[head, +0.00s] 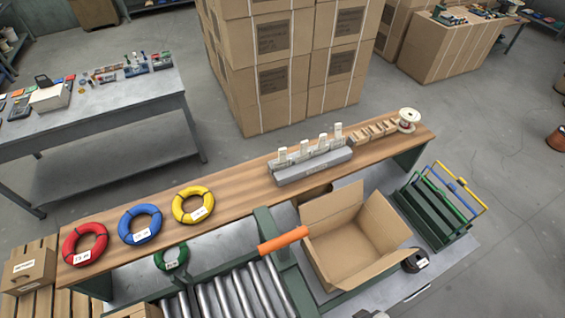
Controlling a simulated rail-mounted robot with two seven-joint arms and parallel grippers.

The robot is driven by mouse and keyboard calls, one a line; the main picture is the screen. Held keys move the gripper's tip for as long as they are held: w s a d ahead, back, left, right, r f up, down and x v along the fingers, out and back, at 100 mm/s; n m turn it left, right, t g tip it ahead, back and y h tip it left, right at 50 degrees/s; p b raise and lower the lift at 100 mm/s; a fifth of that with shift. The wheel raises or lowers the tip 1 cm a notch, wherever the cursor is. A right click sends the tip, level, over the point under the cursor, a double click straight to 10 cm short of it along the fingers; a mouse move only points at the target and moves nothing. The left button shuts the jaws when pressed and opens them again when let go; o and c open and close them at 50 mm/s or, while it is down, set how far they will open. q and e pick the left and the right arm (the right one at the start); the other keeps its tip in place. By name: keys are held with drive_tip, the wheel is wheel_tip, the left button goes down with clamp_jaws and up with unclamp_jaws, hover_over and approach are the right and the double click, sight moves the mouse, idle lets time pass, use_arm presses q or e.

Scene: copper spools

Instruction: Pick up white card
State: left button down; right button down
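Several small whitish cards (322,141) stand upright in a row in a grey block (312,167) on the wooden shelf. A thin white strip (416,293), perhaps a card lying flat, is on the grey surface right of the open carton. I cannot tell which of these is the white card. Neither of my grippers is clearly in view; a pale shape at the bottom edge is cut off and unclear.
Red (84,244), blue (140,224) and yellow (193,205) coils lie on the wooden shelf (240,185); a green coil (172,258) is below. An open carton (350,240), rollers (235,295) and a green rack (435,215) are in front.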

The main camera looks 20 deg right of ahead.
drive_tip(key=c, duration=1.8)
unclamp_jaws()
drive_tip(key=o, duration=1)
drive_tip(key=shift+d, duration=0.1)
